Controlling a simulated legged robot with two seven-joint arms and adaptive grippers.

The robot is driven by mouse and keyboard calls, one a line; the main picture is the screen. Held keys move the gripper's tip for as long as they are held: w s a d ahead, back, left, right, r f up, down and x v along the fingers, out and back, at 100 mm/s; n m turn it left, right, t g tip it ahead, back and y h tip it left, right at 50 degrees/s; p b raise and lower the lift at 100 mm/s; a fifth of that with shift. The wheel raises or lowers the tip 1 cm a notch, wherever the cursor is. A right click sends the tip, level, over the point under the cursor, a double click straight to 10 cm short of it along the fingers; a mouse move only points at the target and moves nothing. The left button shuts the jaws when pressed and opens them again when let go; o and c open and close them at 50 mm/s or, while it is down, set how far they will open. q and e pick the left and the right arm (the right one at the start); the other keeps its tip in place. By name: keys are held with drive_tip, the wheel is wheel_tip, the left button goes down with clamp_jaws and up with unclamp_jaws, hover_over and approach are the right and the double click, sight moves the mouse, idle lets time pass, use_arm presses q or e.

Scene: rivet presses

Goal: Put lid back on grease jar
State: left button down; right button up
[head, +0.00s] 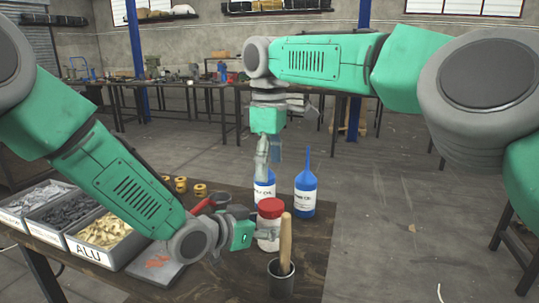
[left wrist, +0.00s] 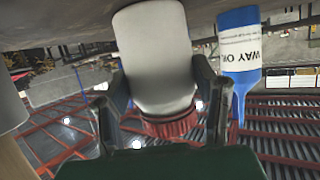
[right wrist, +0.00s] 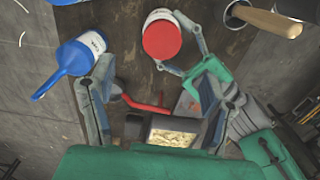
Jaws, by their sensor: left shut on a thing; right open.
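The grease jar (head: 268,242) is white and stands upright on the table in the head view. Its red lid (head: 270,208) sits on top of it; I cannot tell how tightly. My left gripper (head: 260,236) is shut on the jar's side. In the left wrist view, the jar body (left wrist: 155,55) and lid (left wrist: 172,126) appear upside down between the fingers. My right gripper (head: 268,168) is open and empty, pointing down above the table behind the jar. In the right wrist view, the lid (right wrist: 161,39) lies beyond the open fingers (right wrist: 155,82), apart from them.
Two blue-and-white bottles stand behind the jar, one partly hidden (head: 264,189) and one at right (head: 305,190). A dark cup (head: 280,279) with a wooden-handled tool (head: 285,242) stands in front. Bins of parts (head: 107,262) and brass pieces (head: 181,184) are at left.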

drive_tip(key=shift+r, duration=1.35)
use_arm(q)
drive_tip(key=c, duration=0.5)
unclamp_jaws()
drive_tip(key=shift+c, duration=0.2)
use_arm(e)
drive_tip(key=shift+w, duration=0.1)
use_arm(q)
drive_tip(key=v, duration=1.2)
drive_tip(key=shift+a+f, duration=0.1)
drive_tip(key=shift+f, duration=0.05)
use_arm(e)
drive_tip(key=shift+f, duration=0.1)
